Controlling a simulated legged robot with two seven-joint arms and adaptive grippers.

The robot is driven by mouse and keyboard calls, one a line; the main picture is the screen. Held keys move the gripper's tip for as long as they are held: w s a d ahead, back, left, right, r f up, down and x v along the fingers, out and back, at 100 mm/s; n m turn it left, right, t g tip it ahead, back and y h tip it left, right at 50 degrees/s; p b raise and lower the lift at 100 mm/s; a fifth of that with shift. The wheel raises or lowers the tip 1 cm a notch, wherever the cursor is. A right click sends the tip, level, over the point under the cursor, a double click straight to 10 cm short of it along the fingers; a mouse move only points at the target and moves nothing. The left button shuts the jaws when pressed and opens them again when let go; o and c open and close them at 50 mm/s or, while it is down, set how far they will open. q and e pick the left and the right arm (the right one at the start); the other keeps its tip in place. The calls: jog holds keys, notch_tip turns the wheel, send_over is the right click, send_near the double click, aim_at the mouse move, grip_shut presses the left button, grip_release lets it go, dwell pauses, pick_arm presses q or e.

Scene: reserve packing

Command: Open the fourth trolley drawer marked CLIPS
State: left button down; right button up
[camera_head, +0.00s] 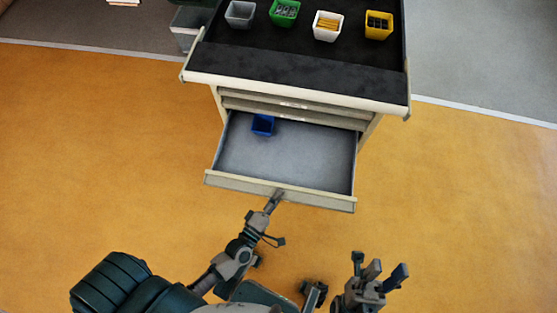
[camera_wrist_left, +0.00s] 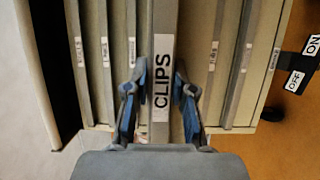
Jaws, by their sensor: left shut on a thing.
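The CLIPS drawer (camera_head: 235,182) stands pulled out from the trolley (camera_head: 196,75). Its grey floor shows, with a small blue bin (camera_head: 263,125) at the back left. In the left wrist view the drawer's front (camera_wrist_left: 164,20) carries a white CLIPS label (camera_wrist_left: 162,78). My left gripper (camera_head: 276,197) is at the middle of the front edge. In the wrist view its blue fingers (camera_wrist_left: 160,75) stand on either side of the labelled front, shut on it. My right gripper (camera_head: 380,268) is at the lower right, fingers apart and empty, away from the trolley.
Grey, green, white and yellow bins stand on the dark trolley top (camera_head: 300,76). Other drawers (camera_head: 292,104) above the open one look closed. A grey container (camera_head: 186,32) stands behind left. ON and OFF labels (camera_wrist_left: 295,80) show right in the wrist view. Orange floor (camera_head: 100,140) around is clear.

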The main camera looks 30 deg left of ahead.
pick_arm(q)
jog(key=s+d+p, duration=0.1)
jog(key=s+d, duration=0.2)
jog(key=s, duration=0.7)
jog(key=shift+s+f, duration=0.2)
jog(key=shift+f, duration=0.25)
jog(key=c, duration=1)
grip_release()
jog(key=shift+c, duration=0.2)
jog(key=shift+w+a+r, duration=0.1)
jog(key=shift+w, duration=0.05)
jog(key=s+a, duration=0.1)
jog(key=s, duration=1.1)
jog(key=shift+a, duration=0.2)
